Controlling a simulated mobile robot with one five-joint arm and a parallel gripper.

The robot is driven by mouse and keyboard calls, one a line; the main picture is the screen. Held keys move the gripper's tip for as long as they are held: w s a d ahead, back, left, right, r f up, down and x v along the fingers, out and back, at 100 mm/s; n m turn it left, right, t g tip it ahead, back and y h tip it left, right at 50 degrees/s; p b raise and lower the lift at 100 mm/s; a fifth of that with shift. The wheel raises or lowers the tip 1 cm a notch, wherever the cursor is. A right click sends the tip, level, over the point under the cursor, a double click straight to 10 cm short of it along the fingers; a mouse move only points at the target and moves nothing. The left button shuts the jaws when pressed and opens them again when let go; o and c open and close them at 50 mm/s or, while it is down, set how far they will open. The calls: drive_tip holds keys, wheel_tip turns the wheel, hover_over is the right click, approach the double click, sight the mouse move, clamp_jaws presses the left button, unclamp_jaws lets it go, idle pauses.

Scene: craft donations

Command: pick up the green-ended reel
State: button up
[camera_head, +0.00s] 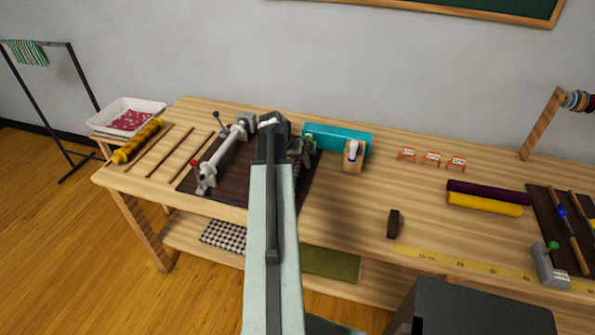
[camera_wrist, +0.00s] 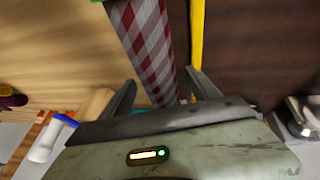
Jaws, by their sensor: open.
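My gripper is open. In the wrist view its two fingers (camera_wrist: 163,82) stand on either side of the striped roll. I cannot tell whether they touch it.
A dark mat (camera_head: 190,184) with a grey roller frame (camera_head: 222,156) lies left. Small orange holders (camera_head: 432,159) stand farther right. Bare tabletop lies front of the block.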

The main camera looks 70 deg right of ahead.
sight(296, 160)
drive_tip(key=shift+f, duration=0.1)
clamp_jaws()
drive_tip(key=shift+p, duration=0.35)
wheel_tip(296, 160, up, 10)
drive_tip(key=p, duration=1)
drive_tip(key=shift+r, duration=0.2)
drive_tip(key=shift+f, duration=0.15)
